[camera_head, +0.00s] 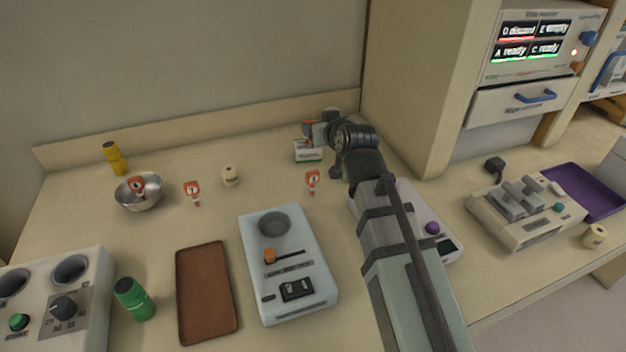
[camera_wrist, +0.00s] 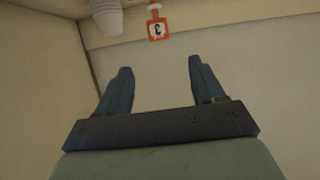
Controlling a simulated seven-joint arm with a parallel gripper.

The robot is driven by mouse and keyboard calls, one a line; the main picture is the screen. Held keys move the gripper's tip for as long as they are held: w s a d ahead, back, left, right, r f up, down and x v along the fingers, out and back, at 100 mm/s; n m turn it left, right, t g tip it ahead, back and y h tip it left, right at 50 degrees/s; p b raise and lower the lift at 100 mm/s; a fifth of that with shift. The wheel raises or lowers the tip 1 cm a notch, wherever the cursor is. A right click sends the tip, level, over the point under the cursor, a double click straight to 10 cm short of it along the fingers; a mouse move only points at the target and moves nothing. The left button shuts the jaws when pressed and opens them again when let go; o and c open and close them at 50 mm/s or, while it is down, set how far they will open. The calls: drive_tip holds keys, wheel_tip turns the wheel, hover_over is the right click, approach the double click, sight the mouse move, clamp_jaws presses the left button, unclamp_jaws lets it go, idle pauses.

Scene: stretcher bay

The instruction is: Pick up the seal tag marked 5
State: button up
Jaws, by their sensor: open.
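My gripper (camera_wrist: 158,68) is open, with nothing between its two dark fingers. A red-orange seal tag (camera_wrist: 157,29) with a white face shows beyond the fingertips in the wrist view; its mark looks like an upside-down 3, but I cannot read it surely. In the head view my gripper is at the back of the counter, largely hidden by my arm. One orange tag (camera_head: 313,181) stands on the counter left of my arm. Another tag (camera_head: 192,192) stands farther left, and one (camera_head: 138,186) is at the metal bowl (camera_head: 140,203). I cannot read a 5 on any.
A white box with a green band (camera_head: 308,156) stands just below my gripper in the head view. A tall cabinet (camera_head: 425,80) rises right of my arm.

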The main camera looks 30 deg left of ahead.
wheel_tip(320, 180, up, 9)
drive_tip(key=s+a+n, duration=0.1)
drive_tip(key=s+a, duration=0.1)
drive_tip(key=a, duration=0.1)
drive_tip(key=g+h, duration=0.6)
drive_tip(key=g, duration=0.1)
approach(313, 172)
drive_tip(key=shift+x, duration=6.05)
drive_tip(key=c, duration=1)
